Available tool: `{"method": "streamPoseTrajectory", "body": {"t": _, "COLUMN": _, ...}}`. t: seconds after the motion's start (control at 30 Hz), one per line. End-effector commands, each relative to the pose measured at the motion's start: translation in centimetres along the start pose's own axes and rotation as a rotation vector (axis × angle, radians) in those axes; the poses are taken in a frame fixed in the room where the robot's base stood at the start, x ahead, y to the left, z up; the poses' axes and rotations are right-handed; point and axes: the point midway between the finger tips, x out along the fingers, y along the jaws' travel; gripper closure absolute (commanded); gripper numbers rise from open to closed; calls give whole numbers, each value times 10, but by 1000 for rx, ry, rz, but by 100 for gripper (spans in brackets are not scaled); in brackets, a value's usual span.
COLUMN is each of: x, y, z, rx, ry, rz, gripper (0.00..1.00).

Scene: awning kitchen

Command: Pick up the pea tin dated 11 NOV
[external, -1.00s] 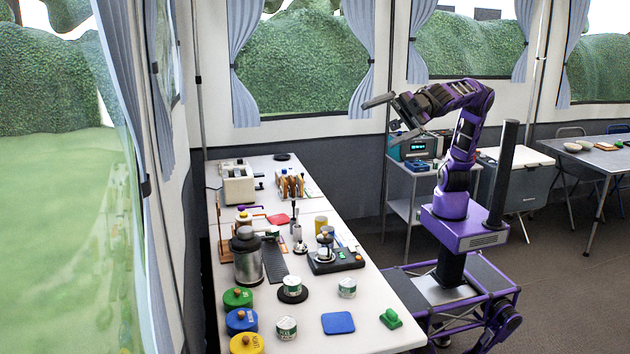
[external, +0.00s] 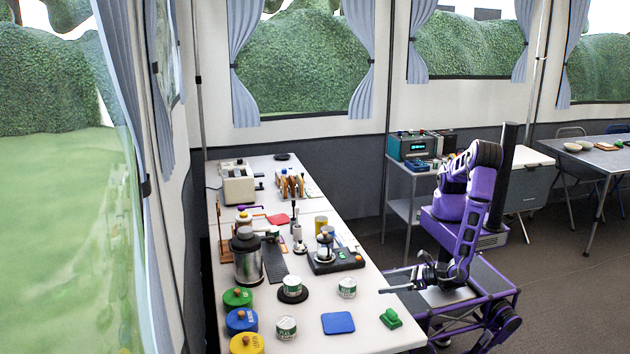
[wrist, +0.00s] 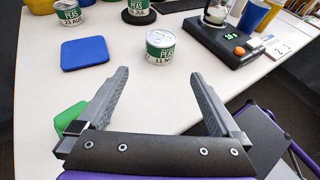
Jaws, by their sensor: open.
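The pea tin dated 11 NOV (wrist: 160,47), white and green with a pale lid, stands upright on the white table, ahead of my gripper in the wrist view. In the external view this tin (external: 347,288) stands near the table's right edge. My gripper (wrist: 160,78) is open and empty, its fingers pointing toward the tin but apart from it. In the external view my gripper (external: 398,279) is low at the table's right edge. A second pea tin (wrist: 70,13) stands beyond the blue mat, its date hard to read. A third tin (wrist: 138,6) sits on a black disc.
A blue mat (external: 338,323) and a green object (external: 391,318) lie nearer the external camera. A black scale (wrist: 225,42) stands right of the tin in the wrist view. Lidded jars (external: 241,320) line the table's left side. Bare table lies between gripper and tin.

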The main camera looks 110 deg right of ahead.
Motion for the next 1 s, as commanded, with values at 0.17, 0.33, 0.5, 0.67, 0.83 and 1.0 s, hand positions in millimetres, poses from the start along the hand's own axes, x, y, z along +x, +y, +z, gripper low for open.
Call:
{"method": "streamPoseTrajectory", "body": {"t": 0.17, "x": 42, "y": -1, "z": 0, "rx": 3, "ry": 0, "rz": -5, "gripper": 0}}
{"method": "streamPoseTrajectory", "body": {"t": 0.33, "x": 76, "y": -1, "z": 0, "rx": 3, "ry": 1, "rz": -4, "gripper": 0}}
{"method": "streamPoseTrajectory", "body": {"t": 0.5, "x": 96, "y": 0, "z": 0, "rx": 5, "ry": 2, "rz": -2, "gripper": 0}}
{"method": "streamPoseTrajectory", "body": {"t": 0.67, "x": 103, "y": 0, "z": 1, "rx": 5, "ry": 2, "rz": -2, "gripper": 0}}
{"method": "streamPoseTrajectory", "body": {"t": 0.83, "x": 122, "y": -1, "z": 4, "rx": 6, "ry": 1, "rz": -5, "gripper": 0}}
{"method": "streamPoseTrajectory", "body": {"t": 1.0, "x": 147, "y": 0, "z": 5, "rx": 5, "ry": 2, "rz": -3, "gripper": 0}}
